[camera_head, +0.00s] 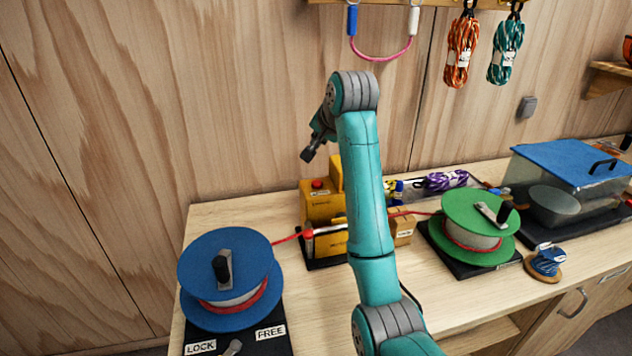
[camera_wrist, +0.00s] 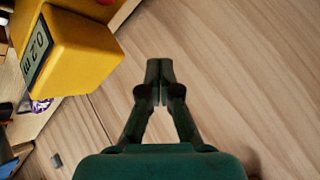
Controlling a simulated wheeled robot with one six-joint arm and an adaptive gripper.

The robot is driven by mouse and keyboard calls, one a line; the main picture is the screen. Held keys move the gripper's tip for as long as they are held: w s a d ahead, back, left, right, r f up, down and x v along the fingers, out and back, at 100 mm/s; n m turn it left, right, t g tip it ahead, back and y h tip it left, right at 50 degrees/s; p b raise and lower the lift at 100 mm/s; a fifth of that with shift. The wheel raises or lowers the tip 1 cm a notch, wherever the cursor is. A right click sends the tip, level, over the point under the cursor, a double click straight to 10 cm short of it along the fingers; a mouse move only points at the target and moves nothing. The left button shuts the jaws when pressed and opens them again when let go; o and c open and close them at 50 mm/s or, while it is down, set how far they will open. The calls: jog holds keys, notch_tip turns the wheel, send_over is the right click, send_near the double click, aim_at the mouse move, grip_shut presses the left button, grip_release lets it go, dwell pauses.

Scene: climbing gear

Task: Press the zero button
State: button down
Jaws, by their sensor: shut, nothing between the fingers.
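A yellow metering device (camera_head: 318,207) stands on the bench between two reels, with a red button (camera_head: 317,183) on top. A red line from the blue reel (camera_head: 226,280) runs to it. In the wrist view, the yellow device (camera_wrist: 80,50) shows a tilted grey display (camera_wrist: 37,50) with dark digits, and part of the red button (camera_wrist: 106,2) is cut off at the top edge. My gripper (camera_head: 307,156) is shut and empty in the air above the button, apart from it. In the wrist view, its fingertips (camera_wrist: 160,68) meet over the plain wood wall.
A green reel (camera_head: 477,230) stands right of the device, with a blue-lidded clear bin (camera_head: 580,175) beyond. LOCK and FREE labels (camera_head: 236,340) mark the blue reel's base. Rope coils (camera_head: 461,48) hang on the wall. Bench between the reels is partly free.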

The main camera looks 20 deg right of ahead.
aim_at(318, 183)
jog(key=shift+f, duration=4.35)
jog(key=shift+f, duration=0.15)
jog(key=shift+f, duration=0.3)
jog(key=shift+f, duration=0.45)
jog(key=shift+r, duration=0.9)
jog(key=shift+r, duration=2.5)
